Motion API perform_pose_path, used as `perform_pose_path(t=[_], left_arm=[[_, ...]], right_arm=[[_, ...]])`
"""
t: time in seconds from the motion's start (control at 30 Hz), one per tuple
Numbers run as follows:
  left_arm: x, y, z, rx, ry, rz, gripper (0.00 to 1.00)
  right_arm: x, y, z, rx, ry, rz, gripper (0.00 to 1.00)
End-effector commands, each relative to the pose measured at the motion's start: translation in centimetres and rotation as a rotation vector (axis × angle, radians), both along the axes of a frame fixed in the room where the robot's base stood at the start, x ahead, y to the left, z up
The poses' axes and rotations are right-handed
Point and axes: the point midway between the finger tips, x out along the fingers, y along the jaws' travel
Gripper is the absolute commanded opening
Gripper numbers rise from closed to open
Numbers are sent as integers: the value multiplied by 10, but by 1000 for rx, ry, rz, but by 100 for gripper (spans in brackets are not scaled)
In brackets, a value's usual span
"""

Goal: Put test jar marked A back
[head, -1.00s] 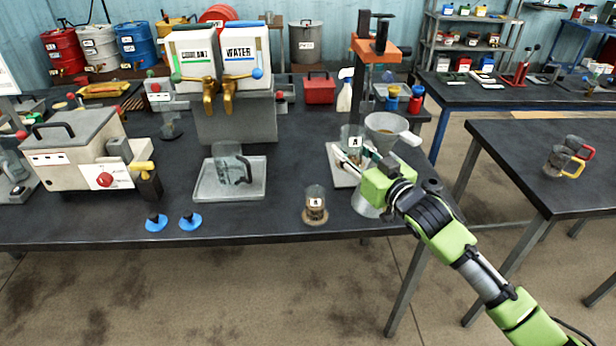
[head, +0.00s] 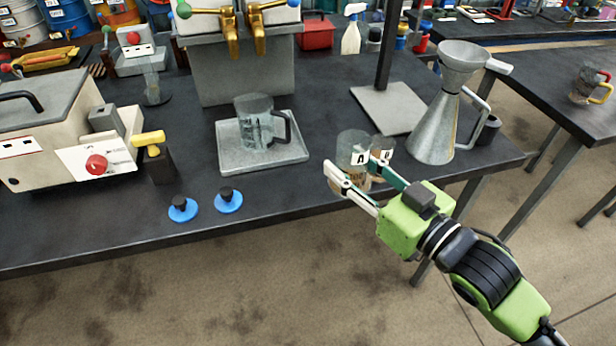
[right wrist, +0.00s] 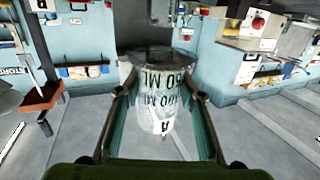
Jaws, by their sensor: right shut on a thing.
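The clear test jar marked A (head: 350,143) is upright between the fingers of my right gripper (head: 353,168) in the head view. In the right wrist view, jar A (right wrist: 160,95) fills the gap between both fingers, its printed marks showing upside down. A second clear jar marked B (head: 386,146) stands close to its right, partly hidden by a finger. Brownish colour shows low around the jars; I cannot tell which jar it belongs to. Whether jar A touches the table is hidden by the fingers. My left gripper is not in view.
A metal can with a funnel (head: 437,125) stands right of the jars. A grey stand base (head: 388,108) lies behind them. A glass jug (head: 258,125) sits on a tray (head: 285,157) to the left. Two blue discs (head: 183,210) lie near the front edge.

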Motion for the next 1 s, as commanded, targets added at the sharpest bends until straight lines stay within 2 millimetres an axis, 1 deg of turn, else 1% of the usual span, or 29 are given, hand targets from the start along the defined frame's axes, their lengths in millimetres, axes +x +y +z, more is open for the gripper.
perform_pose_path(t=[0.07, 0.13, 0.3, 0.4, 0.5, 0.6, 0.7, 0.87, 0.9, 1.0], left_arm=[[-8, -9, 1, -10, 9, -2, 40], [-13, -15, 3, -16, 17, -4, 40], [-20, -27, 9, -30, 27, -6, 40], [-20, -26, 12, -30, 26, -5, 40], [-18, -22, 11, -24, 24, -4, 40], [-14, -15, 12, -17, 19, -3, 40], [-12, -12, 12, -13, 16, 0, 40], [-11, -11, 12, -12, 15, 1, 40], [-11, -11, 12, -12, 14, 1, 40], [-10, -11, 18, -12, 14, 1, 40]], right_arm=[[7, 4, -3, 2, 0, 1, 10], [20, 10, -8, 1, 0, 2, 10], [59, 27, -26, 1, 0, 1, 10], [82, 36, -37, 2, -1, 1, 10], [96, 42, -61, 0, 2, 1, 10], [108, 48, -77, 0, 1, 2, 10], [116, 51, -86, 2, -1, 3, 10], [123, 54, -96, 1, 0, 2, 10], [126, 55, -100, 0, 0, 2, 10], [124, 55, -115, 0, 4, 2, 10]])
